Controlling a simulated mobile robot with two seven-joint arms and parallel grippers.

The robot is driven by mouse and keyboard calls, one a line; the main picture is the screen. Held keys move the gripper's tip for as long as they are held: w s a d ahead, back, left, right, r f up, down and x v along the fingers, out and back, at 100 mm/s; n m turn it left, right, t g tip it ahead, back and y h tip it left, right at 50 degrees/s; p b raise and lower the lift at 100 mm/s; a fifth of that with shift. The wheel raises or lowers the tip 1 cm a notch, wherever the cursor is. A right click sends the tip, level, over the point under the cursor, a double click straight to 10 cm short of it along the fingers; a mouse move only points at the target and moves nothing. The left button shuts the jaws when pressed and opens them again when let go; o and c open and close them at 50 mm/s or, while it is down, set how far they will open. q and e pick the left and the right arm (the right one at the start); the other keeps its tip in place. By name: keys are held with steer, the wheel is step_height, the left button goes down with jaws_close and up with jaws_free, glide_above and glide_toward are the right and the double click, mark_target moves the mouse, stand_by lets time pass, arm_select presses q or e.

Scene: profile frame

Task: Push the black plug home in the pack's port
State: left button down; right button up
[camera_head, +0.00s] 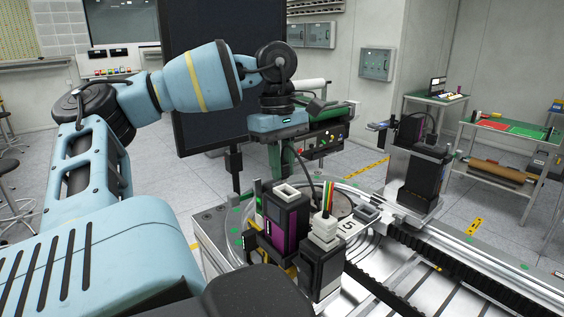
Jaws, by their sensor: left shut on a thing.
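My left arm reaches in from the left, and its left gripper (281,160) hangs over the round fixture, pointing down. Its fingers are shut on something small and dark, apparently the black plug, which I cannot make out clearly. A dark cable (309,176) curves from beside the fingers down to the pack. The pack (285,222) is a black and purple upright block with a pale square-topped port (286,192). The gripper appears above the pack in the picture; I cannot tell the depth between them. My right gripper is not in view.
Beside the pack stands a dark block with a white stepped connector (324,232) and coloured wires. A rail (470,270) runs right, with a dark unit (424,158) behind. A black screen (205,90) stands behind my arm.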

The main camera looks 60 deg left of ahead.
arm_select(q)
steer(key=shift+f, duration=0.9)
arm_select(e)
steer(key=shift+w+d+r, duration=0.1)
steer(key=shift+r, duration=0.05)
arm_select(q)
steer(key=c, duration=1.3)
jaws_free()
steer(key=shift+o, duration=0.2)
steer(key=shift+w+a+r+b, duration=0.1)
steer(key=shift+r+b, duration=0.05)
steer(key=shift+r, duration=0.35)
steer(key=shift+w+a+r+b, duration=0.1)
steer(key=shift+r+b, duration=0.05)
steer(key=shift+r, duration=0.3)
steer(key=r, duration=0.2)
steer(key=r+b, duration=0.1)
steer(key=r, duration=0.2)
steer(key=shift+s+a, duration=0.2)
steer(key=shift+r, duration=0.4)
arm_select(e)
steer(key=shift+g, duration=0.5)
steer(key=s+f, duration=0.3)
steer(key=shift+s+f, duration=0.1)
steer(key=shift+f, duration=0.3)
